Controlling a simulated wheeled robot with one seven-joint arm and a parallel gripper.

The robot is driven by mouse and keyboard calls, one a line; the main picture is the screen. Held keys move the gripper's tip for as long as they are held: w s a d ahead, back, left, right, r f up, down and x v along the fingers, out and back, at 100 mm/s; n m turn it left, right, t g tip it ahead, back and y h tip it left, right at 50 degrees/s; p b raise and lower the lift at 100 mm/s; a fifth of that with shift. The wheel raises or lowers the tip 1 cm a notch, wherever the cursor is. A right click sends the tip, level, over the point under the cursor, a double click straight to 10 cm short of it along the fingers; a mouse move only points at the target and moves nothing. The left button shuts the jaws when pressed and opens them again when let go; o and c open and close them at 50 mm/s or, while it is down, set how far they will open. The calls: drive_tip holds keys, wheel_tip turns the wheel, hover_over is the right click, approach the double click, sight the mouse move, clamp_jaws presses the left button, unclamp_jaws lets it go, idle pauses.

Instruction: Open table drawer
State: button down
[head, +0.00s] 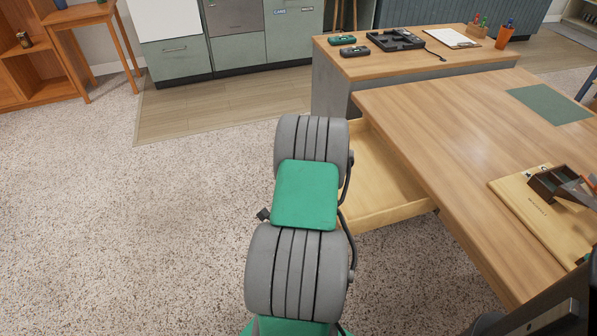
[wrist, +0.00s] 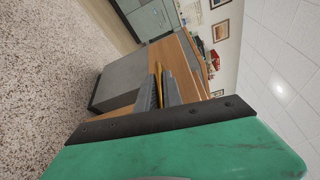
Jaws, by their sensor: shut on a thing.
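The wooden table (head: 450,135) stands at the right in the head view. Its pale wood drawer (head: 388,180) sticks out from the table's left side, with the inside partly showing and bare where I can see it. My arm hides the drawer's left front part and my gripper in this view. In the wrist view my gripper (wrist: 160,92) has its two dark ribbed fingers closed around a thin yellowish wooden edge of the drawer (wrist: 159,74). The rest of the drawer is hardly visible there.
A second desk (head: 405,66) with dark devices and a clipboard (head: 452,38) stands behind the table. A wooden board (head: 530,207) and a small dark box (head: 553,184) lie on the table. Grey-green cabinets (head: 180,60) line the back. The speckled floor (head: 130,230) at left is clear.

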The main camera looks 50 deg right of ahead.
drive_tip(key=shift+w+a, duration=0.25)
drive_tip(key=shift+a, duration=0.15)
drive_tip(key=c, duration=1.5)
unclamp_jaws()
